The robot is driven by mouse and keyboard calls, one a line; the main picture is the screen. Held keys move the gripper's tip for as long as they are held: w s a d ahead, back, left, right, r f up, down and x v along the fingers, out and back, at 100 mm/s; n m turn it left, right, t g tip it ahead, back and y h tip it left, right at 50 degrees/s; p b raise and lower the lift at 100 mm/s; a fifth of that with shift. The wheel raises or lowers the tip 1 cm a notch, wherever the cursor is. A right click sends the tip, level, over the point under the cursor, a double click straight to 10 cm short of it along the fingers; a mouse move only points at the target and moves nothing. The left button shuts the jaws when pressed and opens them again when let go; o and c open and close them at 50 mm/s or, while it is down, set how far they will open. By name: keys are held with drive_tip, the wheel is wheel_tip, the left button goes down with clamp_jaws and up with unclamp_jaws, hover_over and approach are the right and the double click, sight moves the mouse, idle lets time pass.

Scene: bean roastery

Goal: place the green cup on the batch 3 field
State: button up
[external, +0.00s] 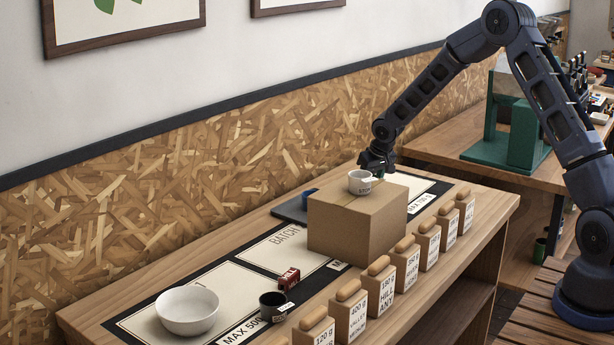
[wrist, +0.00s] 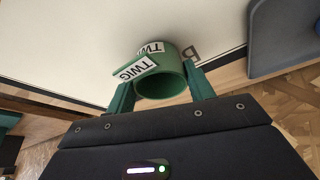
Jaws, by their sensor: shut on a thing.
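The green cup (wrist: 163,84), with white TWIG labels, is between the two green fingers of my gripper (wrist: 160,78), which is shut on it. It appears tilted in the wrist view, over or on a pale field (wrist: 75,45) with a partly hidden letter. In the external view my gripper (external: 376,163) is behind the cardboard box, and the green cup is hidden there. The rightmost pale field (external: 408,184) shows behind the box, its batch name hidden. I cannot tell whether the cup touches the field.
The cardboard box (external: 350,225) carries a white cup (external: 361,182) close to my gripper. A dark tray (external: 291,209) lies left of the box. A white bowl (external: 187,310), dark cup (external: 272,306) and red box (external: 289,279) stand further left. Several labelled blocks (external: 407,262) line the front edge.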

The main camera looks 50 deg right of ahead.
drive_tip(key=shift+f, duration=0.3)
drive_tip(key=o, duration=1)
drive_tip(key=shift+r, duration=0.1)
drive_tip(key=v, duration=1.3)
drive_tip(key=s+a+r+n, duration=0.1)
drive_tip(key=s+a+r, duration=0.6)
drive_tip(key=s+r, duration=0.3)
drive_tip(key=s+a+r+n, duration=0.1)
drive_tip(key=s+a+r, duration=0.7)
drive_tip(key=s, duration=0.4)
drive_tip(key=s+a+r+n+y, duration=0.1)
drive_tip(key=s+a, duration=0.2)
drive_tip(key=s, duration=1)
drive_tip(key=s+a+r+n, duration=0.1)
drive_tip(key=s+a, duration=0.2)
drive_tip(key=s, duration=1.1)
drive_tip(key=shift+a+n+t+y, duration=0.2)
drive_tip(key=shift+n+t+y, duration=0.1)
drive_tip(key=shift+y, duration=0.1)
